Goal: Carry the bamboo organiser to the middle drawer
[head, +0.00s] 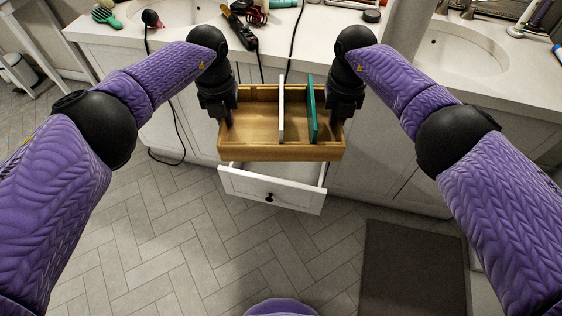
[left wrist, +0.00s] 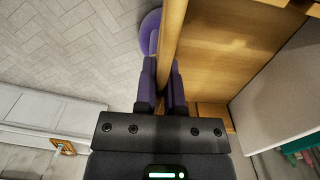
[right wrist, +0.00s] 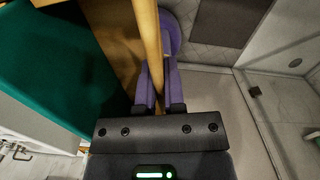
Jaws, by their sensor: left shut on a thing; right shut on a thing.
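The bamboo organiser (head: 262,151) is a light wooden open box in the middle of the head view. A white divider (head: 282,112) and a green divider (head: 313,112) stand in it. It is held level above the open white drawer (head: 272,190), whose front shows below it; most of the drawer's inside is hidden. My left gripper (head: 228,118) is shut on the organiser's left wall, which also shows in the left wrist view (left wrist: 172,35). My right gripper (head: 338,122) is shut on its right wall, seen in the right wrist view (right wrist: 150,45).
The white counter (head: 190,17) with two basins runs behind, with styling tools and hanging cords on it. The white cabinet (head: 375,165) stands below. A dark mat (head: 412,270) lies on the tiled floor at the right. The floor in front of the drawer is clear.

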